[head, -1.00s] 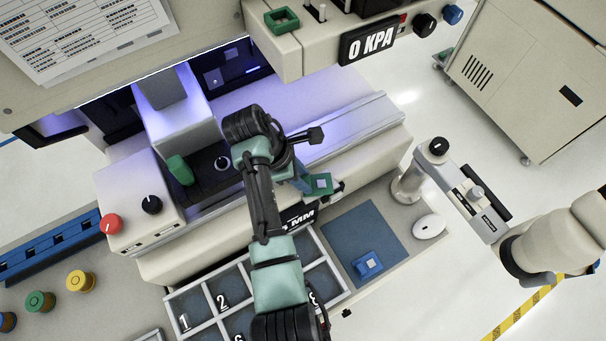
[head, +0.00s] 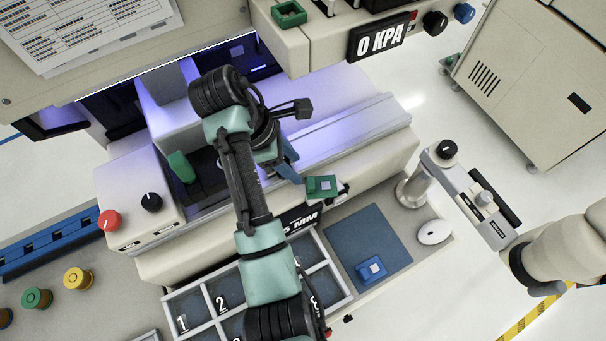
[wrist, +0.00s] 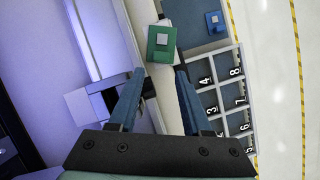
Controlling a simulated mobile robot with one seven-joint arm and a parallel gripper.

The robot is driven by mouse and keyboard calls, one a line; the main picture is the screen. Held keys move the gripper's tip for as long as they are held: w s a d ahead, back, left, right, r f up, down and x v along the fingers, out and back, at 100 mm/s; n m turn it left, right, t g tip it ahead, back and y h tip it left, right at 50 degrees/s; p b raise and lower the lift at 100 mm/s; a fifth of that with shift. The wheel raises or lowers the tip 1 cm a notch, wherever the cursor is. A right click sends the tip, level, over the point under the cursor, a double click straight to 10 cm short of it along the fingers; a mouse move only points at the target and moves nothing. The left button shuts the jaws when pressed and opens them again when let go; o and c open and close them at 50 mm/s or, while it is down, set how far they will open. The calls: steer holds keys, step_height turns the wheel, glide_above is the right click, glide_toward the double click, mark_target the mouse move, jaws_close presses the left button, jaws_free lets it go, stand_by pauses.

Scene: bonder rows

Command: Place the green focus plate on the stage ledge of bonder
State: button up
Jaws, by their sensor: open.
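The green focus plate (head: 321,187), with a pale square on top, lies on the small stage ledge (head: 343,192) at the front edge of the bonder (head: 375,150), above the MM display. It lies flat as far as I can see, and it covers much of the ledge. My gripper (head: 290,170) is just to its left in the head view, apart from it; one finger is largely hidden. In the wrist view the plate (wrist: 162,43) lies just beyond the fingertips of my open gripper (wrist: 160,74), with nothing between the fingers.
A numbered compartment tray (head: 338,271) and a blue mat (head: 352,232) with a blue block (head: 371,268) lie below the bonder. A green square frame (head: 289,13) sits on the upper housing beside the 0 KPA display (head: 380,37). A microscope-like arm (head: 470,195) stands at right.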

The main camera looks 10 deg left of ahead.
steer(key=shift+p+v, duration=1.75)
steer(key=shift+v, duration=0.45)
